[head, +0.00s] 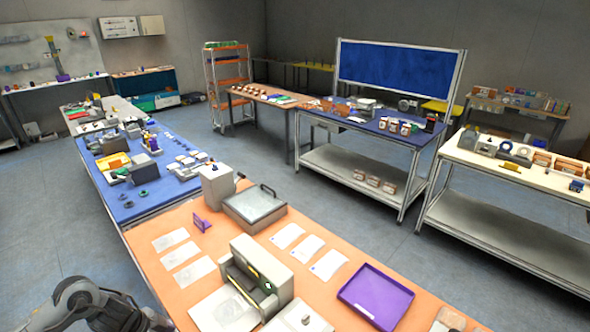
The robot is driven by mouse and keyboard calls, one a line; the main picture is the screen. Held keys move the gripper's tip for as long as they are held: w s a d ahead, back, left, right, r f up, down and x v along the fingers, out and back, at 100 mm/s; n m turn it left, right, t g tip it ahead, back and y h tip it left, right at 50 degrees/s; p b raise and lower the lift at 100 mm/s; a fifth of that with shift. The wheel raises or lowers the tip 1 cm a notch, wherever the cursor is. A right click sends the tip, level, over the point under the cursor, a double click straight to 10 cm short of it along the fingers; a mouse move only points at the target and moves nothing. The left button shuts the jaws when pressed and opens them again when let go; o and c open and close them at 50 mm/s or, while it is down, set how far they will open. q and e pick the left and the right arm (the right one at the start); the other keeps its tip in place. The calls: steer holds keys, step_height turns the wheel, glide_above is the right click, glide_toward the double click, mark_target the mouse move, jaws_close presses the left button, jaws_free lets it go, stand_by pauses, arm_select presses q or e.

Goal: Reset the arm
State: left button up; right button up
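Part of my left arm, dark grey and jointed, shows at the bottom left corner of the head view, beside the near left edge of the orange-topped table (150,222). Its gripper is not visible; the arm runs out of the picture at the bottom. My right arm and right gripper are not in view. I see nothing held by either arm.
On the orange table are a beige machine (256,279), a purple tray (376,297), a grey lidded box (254,208), a purple stand (202,222) and several white sheets (170,239). A blue table (132,208) stands behind. Open floor (50,210) lies to the left.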

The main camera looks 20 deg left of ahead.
arm_select(q)
steer(key=w+d+f+m+t+y, duration=0.2)
steer(key=d+f+t, duration=0.1)
steer(key=d, duration=0.4)
steer(key=s+d+r+n+g+y, duration=0.1)
steer(key=s+r+y, duration=0.2)
steer(key=s, duration=0.4)
steer(key=s+r+n+y, duration=0.1)
steer(key=s+r+y, duration=0.15)
steer(key=s, duration=0.35)
steer(key=s+d+f+n+g+h, duration=0.1)
steer(key=d+f+n+h, duration=0.15)
steer(key=d, duration=0.45)
steer(key=s+d+f+n+g+h, duration=0.15)
steer(key=d+n, duration=0.25)
steer(key=d, duration=0.4)
step_height(320, 180, up, 16)
steer(key=p, duration=1.6)
steer(key=shift+w+d+t+h, duration=0.15)
steer(key=shift+w+t+h, duration=0.05)
steer(key=shift+t+h, duration=0.2)
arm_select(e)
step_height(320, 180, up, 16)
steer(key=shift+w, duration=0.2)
